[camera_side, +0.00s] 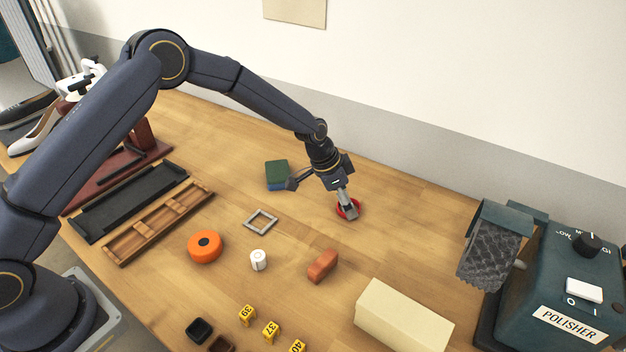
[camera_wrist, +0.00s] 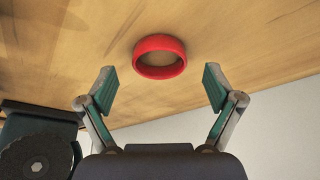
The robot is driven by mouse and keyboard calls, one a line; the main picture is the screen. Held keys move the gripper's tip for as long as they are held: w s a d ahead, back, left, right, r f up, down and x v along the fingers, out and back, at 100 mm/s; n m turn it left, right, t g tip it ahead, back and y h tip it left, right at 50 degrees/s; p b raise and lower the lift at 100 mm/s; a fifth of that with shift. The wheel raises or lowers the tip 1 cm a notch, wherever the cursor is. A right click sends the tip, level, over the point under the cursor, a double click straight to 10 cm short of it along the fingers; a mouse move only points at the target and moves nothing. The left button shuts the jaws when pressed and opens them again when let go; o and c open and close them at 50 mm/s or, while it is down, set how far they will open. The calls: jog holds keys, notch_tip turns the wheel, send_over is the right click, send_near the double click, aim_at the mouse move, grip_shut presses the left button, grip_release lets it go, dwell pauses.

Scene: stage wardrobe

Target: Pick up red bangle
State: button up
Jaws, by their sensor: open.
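The red bangle (camera_wrist: 160,57) lies flat on the wooden table, seen as a whole ring in the wrist view. In the side view the bangle (camera_side: 342,213) shows at the far middle of the table, partly hidden behind a finger of my gripper (camera_side: 322,200). In the wrist view my gripper (camera_wrist: 160,86) is open, with one finger on each side of the picture. The bangle is centred between the fingers but slightly beyond their tips. Nothing is between the fingers.
A green and blue block (camera_side: 277,175) stands just left of my gripper. A grey square frame (camera_side: 261,221), an orange roll (camera_side: 205,246), a white roll (camera_side: 258,260) and a reddish-brown block (camera_side: 322,266) lie nearer. A polisher (camera_side: 560,290) stands at right. The wall is behind.

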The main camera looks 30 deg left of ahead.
jog(key=shift+x, duration=0.75)
jog(key=c, duration=1.1)
